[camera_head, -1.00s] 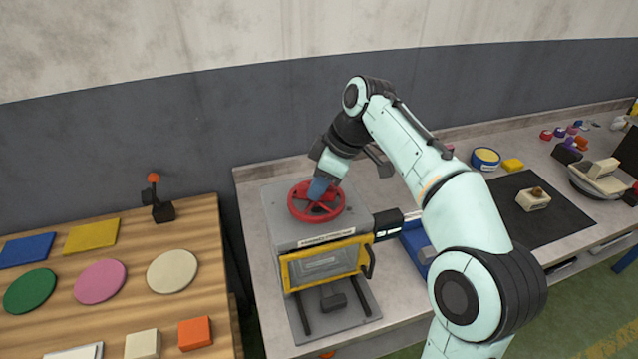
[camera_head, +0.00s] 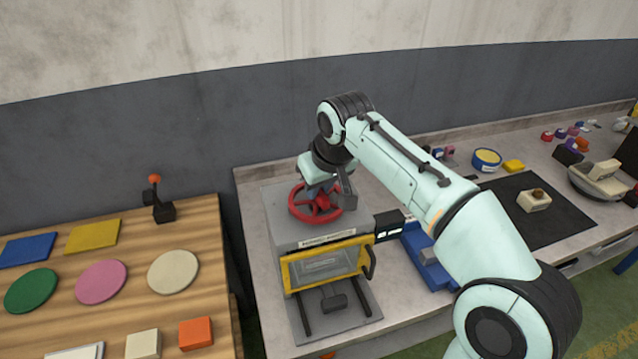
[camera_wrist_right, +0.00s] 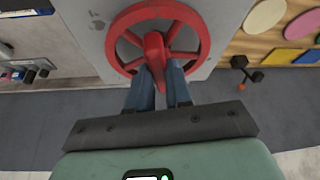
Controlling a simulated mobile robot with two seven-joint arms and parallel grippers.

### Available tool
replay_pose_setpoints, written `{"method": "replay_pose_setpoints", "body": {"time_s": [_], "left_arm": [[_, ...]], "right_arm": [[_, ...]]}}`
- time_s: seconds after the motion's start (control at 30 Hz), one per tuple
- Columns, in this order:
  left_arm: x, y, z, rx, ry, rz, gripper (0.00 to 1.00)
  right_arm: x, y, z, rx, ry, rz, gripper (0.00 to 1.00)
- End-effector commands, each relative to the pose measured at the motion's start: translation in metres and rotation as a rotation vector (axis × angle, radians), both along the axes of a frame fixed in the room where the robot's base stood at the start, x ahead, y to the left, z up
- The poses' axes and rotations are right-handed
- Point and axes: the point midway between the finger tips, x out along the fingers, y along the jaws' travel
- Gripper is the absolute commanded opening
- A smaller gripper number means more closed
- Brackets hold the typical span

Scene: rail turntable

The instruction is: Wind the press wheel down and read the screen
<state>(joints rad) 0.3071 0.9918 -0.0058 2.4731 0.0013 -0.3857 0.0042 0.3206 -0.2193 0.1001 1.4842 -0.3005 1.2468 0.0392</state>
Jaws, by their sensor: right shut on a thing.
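The red press wheel (camera_head: 316,204) lies flat on top of the grey press (camera_head: 283,232). In the right wrist view the red wheel (camera_wrist_right: 158,40) shows its rim, spokes and a raised handle. My right gripper (camera_head: 318,192) is over the wheel, and its blue fingers (camera_wrist_right: 166,75) are shut on the wheel's red handle (camera_wrist_right: 155,55). A small dark screen (camera_head: 389,226) with pale lit marks sits at the press's right side; its text is too small to read. A yellow-framed guard (camera_head: 326,264) is on the press front. My left gripper is not in view.
A wooden table (camera_head: 65,308) with coloured discs and blocks and a lever (camera_head: 158,200) stands at the left. A blue tray (camera_head: 429,262) lies right of the press. A black mat (camera_head: 540,225) and several small items lie further right.

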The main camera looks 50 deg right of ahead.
Motion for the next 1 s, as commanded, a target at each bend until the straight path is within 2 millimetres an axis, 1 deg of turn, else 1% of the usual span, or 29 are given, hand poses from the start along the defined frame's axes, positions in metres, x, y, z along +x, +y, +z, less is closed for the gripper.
{"method": "replay_pose_setpoints", "body": {"time_s": [0.03,0.2,0.5,0.7,1.0], "left_arm": [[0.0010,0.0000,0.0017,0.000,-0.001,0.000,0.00],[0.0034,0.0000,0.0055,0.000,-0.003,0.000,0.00],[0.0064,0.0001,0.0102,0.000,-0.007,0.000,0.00],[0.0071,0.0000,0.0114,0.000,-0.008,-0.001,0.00],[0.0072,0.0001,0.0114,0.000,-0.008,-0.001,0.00]], "right_arm": [[-0.0014,0.0009,-0.0046,0.004,0.019,-0.039,0.00],[-0.0011,0.0019,-0.0046,0.005,0.018,-0.171,0.00],[-0.0008,0.0028,-0.0054,0.007,0.019,-0.326,0.00],[-0.0008,0.0027,-0.0058,0.007,0.019,-0.372,0.00],[-0.0008,0.0032,-0.0063,0.009,0.020,-0.383,0.00]]}}
